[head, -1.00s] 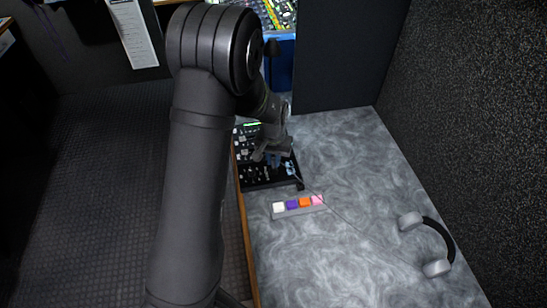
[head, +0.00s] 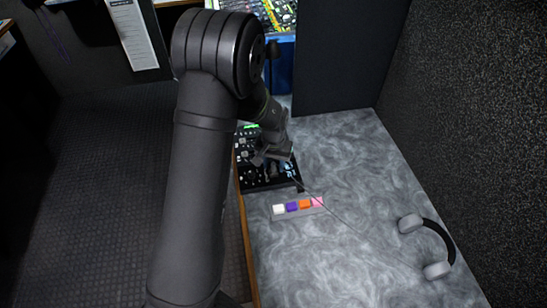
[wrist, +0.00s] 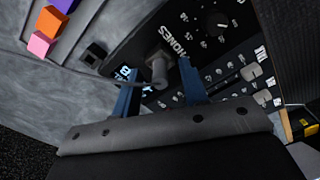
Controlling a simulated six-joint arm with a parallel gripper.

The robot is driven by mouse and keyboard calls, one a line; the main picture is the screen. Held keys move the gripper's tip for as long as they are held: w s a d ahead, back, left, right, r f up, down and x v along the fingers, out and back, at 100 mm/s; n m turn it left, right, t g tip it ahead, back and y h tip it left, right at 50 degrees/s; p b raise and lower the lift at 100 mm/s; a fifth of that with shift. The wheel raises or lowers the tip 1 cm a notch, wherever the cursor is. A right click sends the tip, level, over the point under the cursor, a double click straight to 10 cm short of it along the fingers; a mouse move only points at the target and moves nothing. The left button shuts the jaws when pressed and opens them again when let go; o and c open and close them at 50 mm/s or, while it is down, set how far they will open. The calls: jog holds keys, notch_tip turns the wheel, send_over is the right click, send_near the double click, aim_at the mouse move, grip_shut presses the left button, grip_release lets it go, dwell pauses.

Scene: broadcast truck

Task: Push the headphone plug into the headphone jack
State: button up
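The headphone plug (wrist: 159,71) is a small grey cylinder in the wrist view, beside the word PHONES on the black panel (wrist: 216,42). Its thin cable runs off to the left. My gripper (wrist: 158,66) has its two blue fingers on either side of the plug, with a visible gap on both sides. The jack opening is hidden, and I cannot tell how deep the plug sits in it. In the head view my gripper (head: 273,160) is over the panel (head: 262,180), and the plug is too small to make out.
Grey headphones (head: 438,240) lie at the right of the marbled desk (head: 345,160), their cable crossing it to the panel. A strip of coloured keys (head: 297,207) lies in front of the panel. A small black block (wrist: 95,53) sits by the panel's corner. A dark wall stands at right.

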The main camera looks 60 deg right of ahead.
aim_at(273, 163)
notch_tip(273, 163, up, 17)
jog(key=shift+r, duration=0.15)
dwell(0.5)
notch_tip(273, 163, down, 17)
jog(key=shift+f, duration=0.2)
dwell(0.4)
jog(key=shift+r, duration=0.1)
notch_tip(273, 163, up, 18)
notch_tip(273, 163, down, 18)
jog(key=shift+r, duration=0.15)
jog(key=shift+d, duration=0.1)
jog(key=shift+r, duration=3.05)
